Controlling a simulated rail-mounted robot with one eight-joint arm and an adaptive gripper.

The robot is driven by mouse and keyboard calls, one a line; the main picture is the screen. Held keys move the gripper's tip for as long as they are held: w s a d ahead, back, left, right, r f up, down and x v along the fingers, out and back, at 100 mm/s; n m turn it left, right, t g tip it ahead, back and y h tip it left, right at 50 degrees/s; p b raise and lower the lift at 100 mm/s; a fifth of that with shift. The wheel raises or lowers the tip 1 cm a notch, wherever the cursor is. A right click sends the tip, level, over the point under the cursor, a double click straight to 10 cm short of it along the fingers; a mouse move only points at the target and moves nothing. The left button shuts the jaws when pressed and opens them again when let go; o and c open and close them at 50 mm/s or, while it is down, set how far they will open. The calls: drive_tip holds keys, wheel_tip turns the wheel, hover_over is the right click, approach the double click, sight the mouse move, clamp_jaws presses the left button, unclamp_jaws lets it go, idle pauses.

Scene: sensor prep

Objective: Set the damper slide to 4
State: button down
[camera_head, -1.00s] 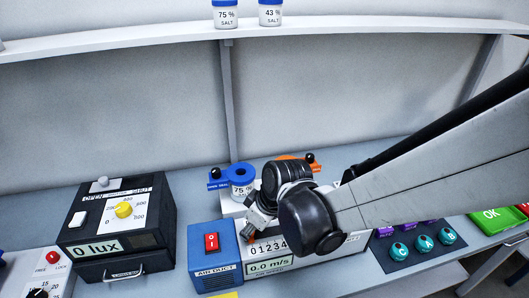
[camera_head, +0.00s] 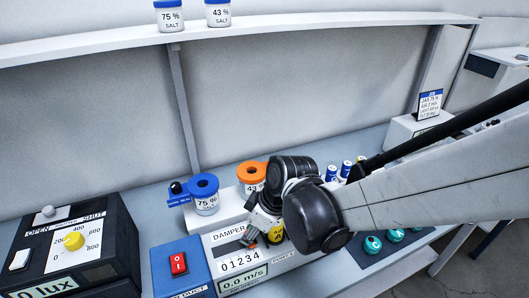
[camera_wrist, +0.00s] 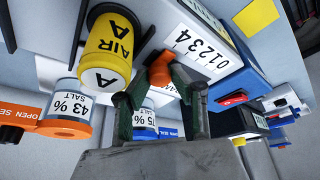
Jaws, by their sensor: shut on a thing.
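The damper slide's orange knob (camera_wrist: 160,70) is between my gripper's two green fingers (camera_wrist: 160,96) in the wrist view, and the fingers are shut on it. In the head view my gripper (camera_head: 252,238) is low over the right part of the damper panel, behind the scale. The printed scale 0 to 4 (camera_head: 239,261) runs left to right there; it also shows in the wrist view (camera_wrist: 200,48). The knob stands towards the 4 end; its exact alignment with the mark is hard to tell. A dark slot (camera_head: 229,234) shows to the left of my gripper.
A yellow AIR canister (camera_wrist: 107,50) stands close beside my gripper. Salt jars with blue (camera_head: 206,197) and orange (camera_head: 252,177) lids stand behind. A red switch (camera_head: 178,263) on the blue air duct box is to the left. The display (camera_head: 242,279) reads 0.0 m/s.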

drive_tip(key=shift+w+d, duration=0.1)
drive_tip(key=c, duration=1.5)
unclamp_jaws()
drive_tip(key=shift+d, duration=0.15)
drive_tip(key=shift+r, duration=0.1)
drive_tip(key=shift+v, duration=5.9)
drive_tip(key=s+d+f+m+t+h+b, duration=0.1)
drive_tip(key=s+d+m+t+b, duration=0.1)
drive_tip(key=d+m, duration=0.3)
drive_tip(key=s+d+m+t+h+b, duration=0.1)
drive_tip(key=d+m, duration=0.3)
drive_tip(key=d, duration=0.5)
drive_tip(key=s+d+f+m+t+h+b, duration=0.1)
drive_tip(key=s+d+m+t+h+b, duration=0.1)
drive_tip(key=d+m, duration=0.3)
drive_tip(key=shift+s+d+f+m+t+b, duration=0.15)
drive_tip(key=shift+d+f+t+b, duration=0.05)
drive_tip(key=shift+d, duration=0.6)
drive_tip(key=shift+s+d+f+m+t+b, duration=0.15)
drive_tip(key=shift+d+f+t+b, duration=0.05)
drive_tip(key=shift+d, duration=0.6)
